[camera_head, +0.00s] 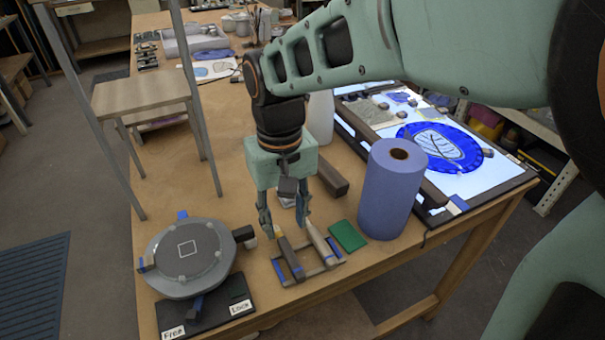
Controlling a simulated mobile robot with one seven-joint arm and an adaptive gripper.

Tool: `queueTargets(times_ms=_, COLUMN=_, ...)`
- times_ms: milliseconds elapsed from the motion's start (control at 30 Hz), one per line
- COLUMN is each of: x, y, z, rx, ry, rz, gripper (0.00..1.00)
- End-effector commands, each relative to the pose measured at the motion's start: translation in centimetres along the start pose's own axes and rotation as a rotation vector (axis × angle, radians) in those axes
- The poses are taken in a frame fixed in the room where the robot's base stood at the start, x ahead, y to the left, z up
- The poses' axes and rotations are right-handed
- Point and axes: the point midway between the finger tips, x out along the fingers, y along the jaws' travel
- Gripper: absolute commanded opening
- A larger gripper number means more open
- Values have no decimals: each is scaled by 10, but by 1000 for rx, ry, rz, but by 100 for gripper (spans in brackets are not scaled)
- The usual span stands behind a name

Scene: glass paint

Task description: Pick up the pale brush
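A small wooden rack (287,281) near the front of the table holds two slim brush-like tools. The pale brush (321,244) is the right one, lying slanted with its upper end toward my gripper. A darker brush (288,256) with a tan upper end lies to its left. My gripper (284,233) points down just above the rack's far side, with its two fingers apart. The right fingertip is close to the pale brush's upper end; I cannot tell whether they touch. Nothing is visibly held.
A blue paper roll (391,188) stands right of the rack, and a green pad (347,236) lies between them. A round grey turntable (187,258) stands on the left. A dark bar (332,180) lies behind. A lit panel (480,180) with blue glass is at the right.

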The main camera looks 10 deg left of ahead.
Motion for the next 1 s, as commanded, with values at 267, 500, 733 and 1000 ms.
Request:
queueTargets(times_ms=267, x=42, y=0, z=0, rx=-7, ry=-1, rz=0, gripper=36)
queueTargets(times_ms=500, x=62, y=1, z=0, rx=-5, ry=-2, rz=0, gripper=36)
queueTargets(times_ms=733, x=96, y=4, z=0, rx=-4, ry=-3, rz=0, gripper=36)
queueTargets(times_ms=1000, x=104, y=4, z=0, rx=-4, ry=1, rz=0, gripper=36)
